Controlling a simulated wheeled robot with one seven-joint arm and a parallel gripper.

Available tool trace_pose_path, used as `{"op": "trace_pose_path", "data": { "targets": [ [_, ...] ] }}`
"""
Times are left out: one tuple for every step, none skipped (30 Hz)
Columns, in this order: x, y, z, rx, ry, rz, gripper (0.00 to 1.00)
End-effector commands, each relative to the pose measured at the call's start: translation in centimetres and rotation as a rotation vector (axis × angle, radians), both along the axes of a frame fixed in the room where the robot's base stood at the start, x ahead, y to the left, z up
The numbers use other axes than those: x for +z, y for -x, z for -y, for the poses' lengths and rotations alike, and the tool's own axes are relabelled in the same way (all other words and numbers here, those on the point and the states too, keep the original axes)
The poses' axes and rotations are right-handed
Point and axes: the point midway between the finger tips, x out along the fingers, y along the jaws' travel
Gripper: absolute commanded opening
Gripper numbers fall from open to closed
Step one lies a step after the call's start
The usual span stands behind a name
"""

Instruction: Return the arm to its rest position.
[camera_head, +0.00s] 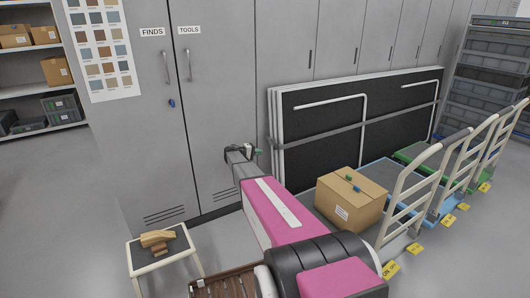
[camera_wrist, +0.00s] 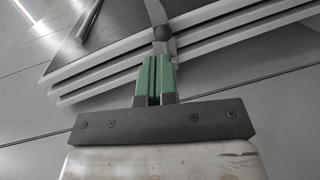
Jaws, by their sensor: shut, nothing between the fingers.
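My arm, with pink covers, reaches from the lower right of the head view up toward the grey cabinets. My gripper (camera_head: 257,152) is at its end, small in this view, in front of the cabinet and by the left end of the leaning panels. In the wrist view its green fingers (camera_wrist: 156,76) are side by side and shut, with nothing between them. The edges of the stacked panels (camera_wrist: 205,42) lie beyond the fingertips there; I cannot tell the exact gap.
Grey cabinets (camera_head: 225,70) line the back, beside the dark leaning panels (camera_head: 315,120). A cardboard box (camera_head: 350,200) sits on a cart right of my arm; more carts (camera_head: 450,175) stand further right. A small stool (camera_head: 185,264) with wooden pieces stands lower left. Floor at left is clear.

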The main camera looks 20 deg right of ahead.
Motion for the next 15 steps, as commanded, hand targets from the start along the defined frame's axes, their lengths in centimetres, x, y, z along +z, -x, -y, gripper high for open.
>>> {"op": "trace_pose_path", "data": {
  "targets": [
    [0.2,0.5,-0.8,0.000,0.000,0.000,0.00],
    [0.3,0.7,-1.2,0.000,0.000,0.000,0.00],
    [0.4,0.8,-1.7,0.000,0.000,0.000,0.00],
    [0.4,0.9,-2.0,0.000,0.000,0.000,0.00],
    [0.5,1.0,-2.3,0.000,0.000,0.000,0.00],
    [0.5,1.1,-2.5,0.000,-0.001,0.000,0.00],
    [0.6,1.1,-2.7,0.000,-0.001,0.000,0.00],
    [0.6,1.2,-2.8,0.000,-0.001,0.000,0.00],
    [0.6,1.2,-3.0,0.000,-0.001,0.000,0.00],
    [0.6,1.3,-3.0,0.000,-0.001,0.001,0.00],
    [0.6,1.3,-3.0,-0.001,-0.001,0.001,0.00],
    [0.6,1.3,-3.1,-0.001,-0.002,0.001,0.00],
    [0.6,1.5,-3.1,-0.002,-0.005,0.000,0.00],
    [0.6,1.8,-3.2,-0.003,-0.011,-0.001,0.00],
    [0.5,2.4,-3.3,-0.005,-0.025,-0.003,0.00]
  ]
}}
